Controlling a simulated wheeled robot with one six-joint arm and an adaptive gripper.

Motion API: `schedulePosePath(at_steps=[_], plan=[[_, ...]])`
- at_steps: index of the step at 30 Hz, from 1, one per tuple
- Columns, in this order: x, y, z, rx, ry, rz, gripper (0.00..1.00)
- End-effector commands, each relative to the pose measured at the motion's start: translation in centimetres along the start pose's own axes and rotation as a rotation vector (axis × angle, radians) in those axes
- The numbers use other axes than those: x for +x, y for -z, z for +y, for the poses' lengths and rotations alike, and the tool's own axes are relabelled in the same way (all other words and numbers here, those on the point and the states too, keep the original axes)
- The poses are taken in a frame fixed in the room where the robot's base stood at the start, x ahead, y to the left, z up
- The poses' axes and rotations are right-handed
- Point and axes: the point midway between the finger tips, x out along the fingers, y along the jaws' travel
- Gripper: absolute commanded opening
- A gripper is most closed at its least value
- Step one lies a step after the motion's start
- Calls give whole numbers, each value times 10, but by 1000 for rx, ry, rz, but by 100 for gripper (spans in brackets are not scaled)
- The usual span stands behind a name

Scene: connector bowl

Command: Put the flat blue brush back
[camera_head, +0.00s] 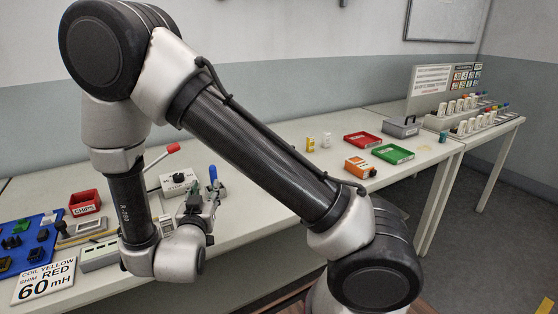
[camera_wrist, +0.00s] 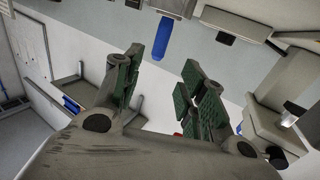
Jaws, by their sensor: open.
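A blue handle-like thing (camera_head: 213,174) stands upright just behind my gripper in the head view. A flat blue strip (camera_wrist: 162,38) shows beyond my fingers in the wrist view. It may be the same thing, and I cannot tell for certain that it is the brush. My gripper (camera_head: 197,205) is over the left part of the bench and partly hidden by its own links. In the wrist view my gripper (camera_wrist: 160,82) has its green-padded fingers apart, with nothing between them. The blue strip is past the fingertips, apart from them.
A red-handled lever (camera_head: 160,156) and a white labelled box (camera_head: 178,181) stand close to my gripper. A blue mat (camera_head: 30,240), a red CHIPS bin (camera_head: 85,203) and a sign (camera_head: 45,284) are at the left. Red (camera_head: 362,139) and green (camera_head: 392,153) trays lie farther right.

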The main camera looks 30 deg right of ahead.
Motion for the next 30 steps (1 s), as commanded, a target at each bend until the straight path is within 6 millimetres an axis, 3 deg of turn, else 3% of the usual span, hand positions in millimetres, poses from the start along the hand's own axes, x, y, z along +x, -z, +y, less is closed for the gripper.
schedulePosePath(at_steps=[5,9,13,16,20,22,27,30], plan=[[32,12,-11,124,70,-181,41],[58,43,-24,248,228,-422,41],[57,78,-18,274,377,-588,41],[47,106,-1,253,471,-683,41],[17,142,50,159,572,-807,41],[-5,156,89,78,595,-873,41],[-64,171,194,-128,541,-1020,41],[-93,174,243,-213,476,-1087,41]])
